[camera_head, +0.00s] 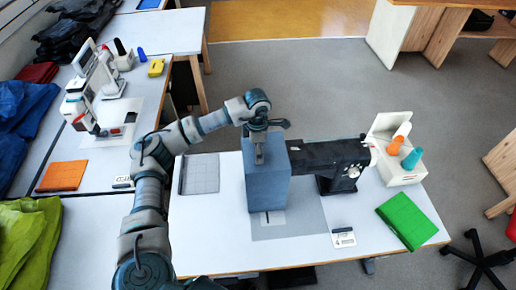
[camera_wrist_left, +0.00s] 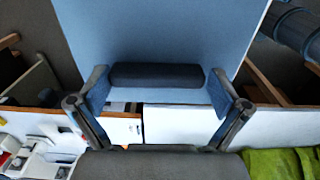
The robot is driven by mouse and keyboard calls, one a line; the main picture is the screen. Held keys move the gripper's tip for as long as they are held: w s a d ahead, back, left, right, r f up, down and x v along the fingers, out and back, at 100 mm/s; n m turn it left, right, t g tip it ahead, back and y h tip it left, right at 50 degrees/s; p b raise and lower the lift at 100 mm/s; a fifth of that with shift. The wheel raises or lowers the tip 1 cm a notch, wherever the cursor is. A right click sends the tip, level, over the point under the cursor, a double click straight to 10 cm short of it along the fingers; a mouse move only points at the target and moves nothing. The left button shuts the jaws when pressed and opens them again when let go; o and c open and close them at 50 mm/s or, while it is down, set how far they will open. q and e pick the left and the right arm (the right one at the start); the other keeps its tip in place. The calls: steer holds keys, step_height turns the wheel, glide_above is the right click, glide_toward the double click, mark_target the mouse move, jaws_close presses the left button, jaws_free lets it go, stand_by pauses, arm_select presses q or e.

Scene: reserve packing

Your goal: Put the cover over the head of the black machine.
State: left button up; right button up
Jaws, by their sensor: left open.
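The cover is a blue-grey box (camera_head: 266,190). It stands upright at the left end of the black machine (camera_head: 330,154), and the machine's head is hidden behind or inside it. The machine's arm, post and handwheel show to the right of the cover. The cover's bottom edge appears to be down at the grey mat (camera_head: 300,218). My left gripper (camera_head: 260,150) is at the top of the cover. In the left wrist view the open fingers (camera_wrist_left: 157,88) stand on either side of a dark handle (camera_wrist_left: 157,75) on the blue cover (camera_wrist_left: 165,30). My right gripper is out of view.
A white machine (camera_head: 82,105) and folded cloths stand on the left table. The front left of the white table is clear.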

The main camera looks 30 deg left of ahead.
arm_select(q)
steer(key=shift+a+r, duration=0.1)
steer(key=r, duration=0.4)
steer(key=a+r, duration=0.1)
steer(key=shift+r, duration=0.4)
step_height(320, 180, up, 12)
steer(key=d+p, duration=0.1)
steer(key=p, duration=0.3)
steer(key=shift+d+p, duration=0.35)
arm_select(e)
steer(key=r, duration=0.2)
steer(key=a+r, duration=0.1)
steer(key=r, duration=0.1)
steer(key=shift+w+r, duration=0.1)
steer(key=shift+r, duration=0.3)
arm_select(q)
steer(key=shift+a, duration=0.2)
